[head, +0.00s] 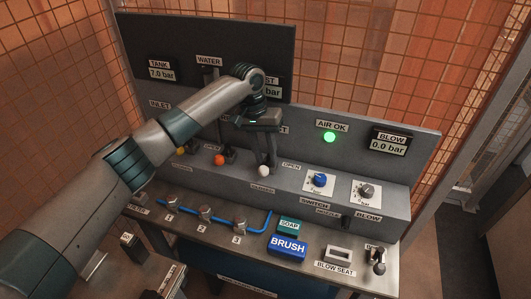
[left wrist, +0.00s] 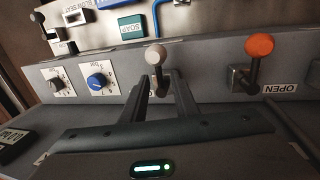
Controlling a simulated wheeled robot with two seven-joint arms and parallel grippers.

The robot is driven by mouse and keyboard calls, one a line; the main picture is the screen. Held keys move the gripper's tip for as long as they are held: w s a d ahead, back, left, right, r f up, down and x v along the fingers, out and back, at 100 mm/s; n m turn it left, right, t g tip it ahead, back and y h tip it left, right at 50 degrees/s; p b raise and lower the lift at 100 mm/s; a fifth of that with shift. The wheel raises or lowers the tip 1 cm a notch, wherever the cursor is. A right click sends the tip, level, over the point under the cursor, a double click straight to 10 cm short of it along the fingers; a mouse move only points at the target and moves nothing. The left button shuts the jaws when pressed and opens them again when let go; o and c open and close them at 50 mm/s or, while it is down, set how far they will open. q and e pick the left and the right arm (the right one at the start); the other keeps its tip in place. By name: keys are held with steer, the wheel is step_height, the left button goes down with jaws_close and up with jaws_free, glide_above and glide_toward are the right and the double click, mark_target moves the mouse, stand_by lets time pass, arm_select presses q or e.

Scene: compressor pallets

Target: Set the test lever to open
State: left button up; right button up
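The test lever has a white knob (head: 264,171), and it stands near the CLOSED label (head: 262,188). The OPEN label (head: 291,166) is to its right. A label above, partly hidden by my arm, ends in "ST". My left gripper (head: 268,158) reaches down over this lever from above. In the left wrist view, the white knob (left wrist: 155,54) and its stem stand between the two fingers (left wrist: 159,82), with gaps visible beside the stem, so the gripper looks open around it. Whether either finger touches the stem cannot be told. My right gripper is not in view.
An orange-knobbed lever (head: 218,160) stands to the left, with a yellow knob (head: 180,149) beyond it. A blue dial (head: 320,180) and grey dial (head: 367,191) are at the right. The AIR OK lamp (head: 329,137) glows green. A blue brush block (head: 287,248) lies on the front bench.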

arm_select(q)
jaws_close()
stand_by(1.3)
